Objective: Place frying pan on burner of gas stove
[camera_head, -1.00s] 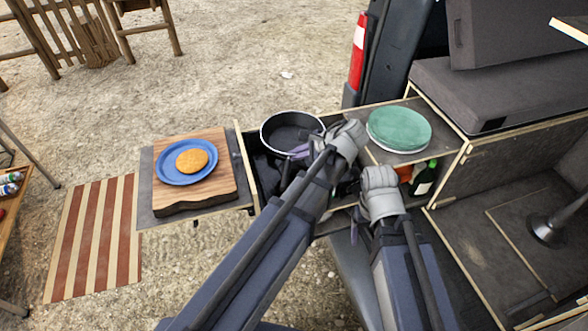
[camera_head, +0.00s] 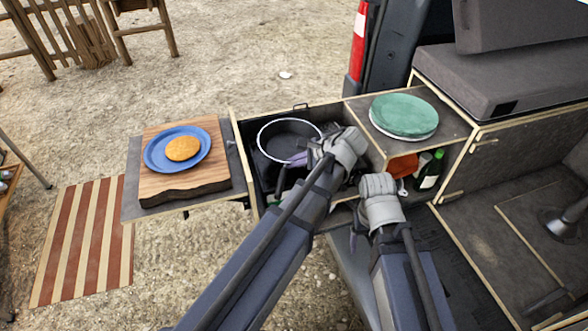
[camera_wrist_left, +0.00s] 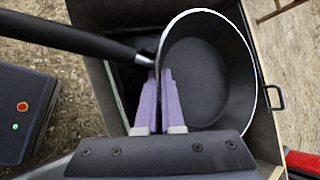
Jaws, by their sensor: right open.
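The frying pan (camera_head: 290,132), black with a pale rim, sits level at the drawer compartment. In the left wrist view the frying pan (camera_wrist_left: 205,75) fills the right side, its black handle reaching to the upper left. My left gripper (camera_head: 300,158) has its purple fingers (camera_wrist_left: 158,75) close together at the rim where the handle joins, shut on the pan. The gas stove cannot be clearly made out; dark shapes lie under and beside the pan, and the burner is hidden. My right gripper (camera_head: 377,182) is near the front of the cabinet, apart from the pan; its fingers are hidden.
Left of the drawer (camera_head: 234,150), a wooden board (camera_head: 186,182) carries a blue plate (camera_head: 152,160) with a round orange-brown food item (camera_head: 183,148). Green plates (camera_head: 404,115) stand on the cabinet top at right. A bottle (camera_head: 430,172) stands below it.

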